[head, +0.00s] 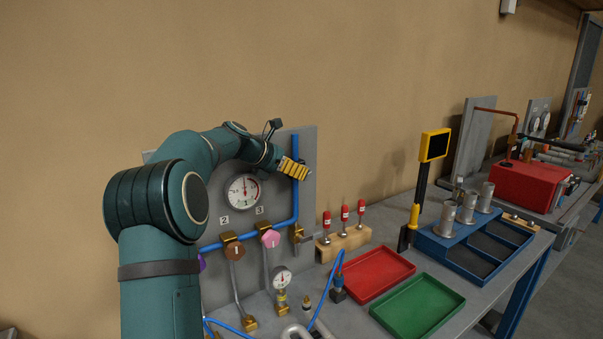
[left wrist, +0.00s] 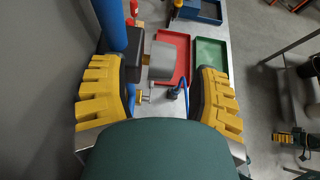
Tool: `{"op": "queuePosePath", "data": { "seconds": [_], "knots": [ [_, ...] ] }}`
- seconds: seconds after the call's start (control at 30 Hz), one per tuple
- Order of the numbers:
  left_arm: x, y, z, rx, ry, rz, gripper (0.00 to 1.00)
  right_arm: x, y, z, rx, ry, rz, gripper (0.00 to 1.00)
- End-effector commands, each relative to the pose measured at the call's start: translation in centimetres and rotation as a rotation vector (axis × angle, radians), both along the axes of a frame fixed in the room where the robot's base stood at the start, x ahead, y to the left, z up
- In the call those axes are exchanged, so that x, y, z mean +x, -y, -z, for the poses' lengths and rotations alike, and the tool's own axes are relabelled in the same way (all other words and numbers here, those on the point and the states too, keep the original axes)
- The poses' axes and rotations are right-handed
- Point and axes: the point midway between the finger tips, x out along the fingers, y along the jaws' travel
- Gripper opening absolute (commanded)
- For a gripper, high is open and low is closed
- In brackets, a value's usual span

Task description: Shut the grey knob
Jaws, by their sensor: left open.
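In the left wrist view a grey block that appears to be this knob (left wrist: 161,61) shows between and beyond my fingers, beside the vertical blue pipe (left wrist: 110,25). My left gripper (head: 295,168) is open and empty, with yellow ribbed fingers. It is above the knob, in front of the panel's upper right part. It also shows in the left wrist view (left wrist: 158,95), fingers wide apart. My right gripper is not in view.
The grey panel (head: 308,150) carries a gauge (head: 243,190), a brown knob (head: 235,250) and a pink knob (head: 270,238). A wooden block (head: 345,242) with red-handled tools stands right of the valve. Red (head: 378,272) and green (head: 418,305) trays lie on the bench.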

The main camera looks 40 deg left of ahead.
Motion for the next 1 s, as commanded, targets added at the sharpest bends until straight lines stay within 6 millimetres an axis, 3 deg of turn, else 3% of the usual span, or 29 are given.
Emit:
{"op": "queuePosePath", "data": {
  "seconds": [0.2, 0.4, 0.6, 1.0],
  "knots": [
    [-3.8, -1.2, -2.5, 0.002, 0.002, -0.003, 0.62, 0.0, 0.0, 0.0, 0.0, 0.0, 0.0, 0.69],
    [-6.1, -1.8, -3.9, 0.0, -0.001, 0.0, 0.62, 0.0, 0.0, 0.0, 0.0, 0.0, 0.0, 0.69],
    [-6.9, -2.0, -4.5, 0.0, -0.001, 0.0, 0.62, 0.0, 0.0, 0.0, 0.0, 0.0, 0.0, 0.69],
    [-6.8, -2.0, -4.7, 0.037, 0.003, 0.03, 0.62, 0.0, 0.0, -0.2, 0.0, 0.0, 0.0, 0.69]
  ]
}}
